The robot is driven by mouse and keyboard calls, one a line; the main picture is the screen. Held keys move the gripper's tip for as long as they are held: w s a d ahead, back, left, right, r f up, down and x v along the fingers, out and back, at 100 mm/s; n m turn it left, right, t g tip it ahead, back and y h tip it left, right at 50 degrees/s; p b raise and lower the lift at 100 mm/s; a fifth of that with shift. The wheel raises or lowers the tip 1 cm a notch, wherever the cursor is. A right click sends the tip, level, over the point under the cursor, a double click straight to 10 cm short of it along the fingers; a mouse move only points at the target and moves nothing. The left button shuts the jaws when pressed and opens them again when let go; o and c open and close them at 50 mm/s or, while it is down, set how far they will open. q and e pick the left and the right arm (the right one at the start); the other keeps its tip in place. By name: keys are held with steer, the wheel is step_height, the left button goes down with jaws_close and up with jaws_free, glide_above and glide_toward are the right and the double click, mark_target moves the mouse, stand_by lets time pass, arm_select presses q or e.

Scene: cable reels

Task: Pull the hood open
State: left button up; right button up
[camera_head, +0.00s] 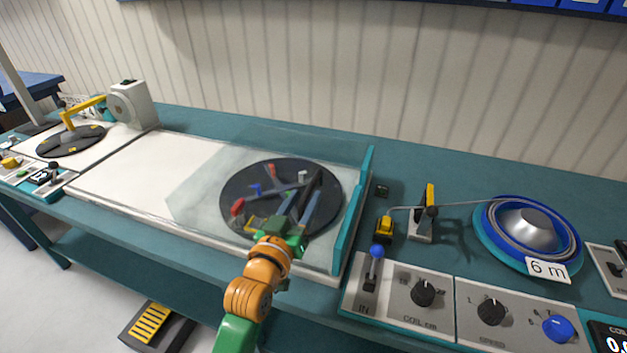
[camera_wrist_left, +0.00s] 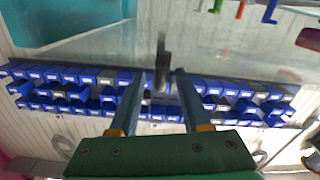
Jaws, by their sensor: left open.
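The hood is a clear cover with a teal side panel (camera_head: 352,215) over a dark round disc (camera_head: 236,190) with coloured pegs, in the middle of the bench; it looks shut. My left gripper (camera_head: 309,193) is in front of the hood, its open fingers showing against the disc. In the left wrist view, my left gripper (camera_wrist_left: 160,76) has its two blue-grey fingers apart. A small dark grey handle (camera_wrist_left: 163,64) shows between or just beyond the fingertips. I cannot tell whether they touch it. My right gripper is not in view.
A control panel with knobs (camera_head: 423,292) and a blue-topped lever (camera_head: 376,252) lies right of the hood. Further right is a blue cable reel (camera_head: 566,232). A yellow-armed reel stand (camera_head: 84,108) stands far left. Blue bins (camera_wrist_left: 70,92) line the wall.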

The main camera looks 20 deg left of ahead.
mark_target(311, 184)
arm_select(q)
steer(key=w, duration=0.5)
steer(key=shift+d, duration=0.1)
steer(key=shift+s, duration=0.1)
steer(key=shift+c, duration=1.1)
jaws_close()
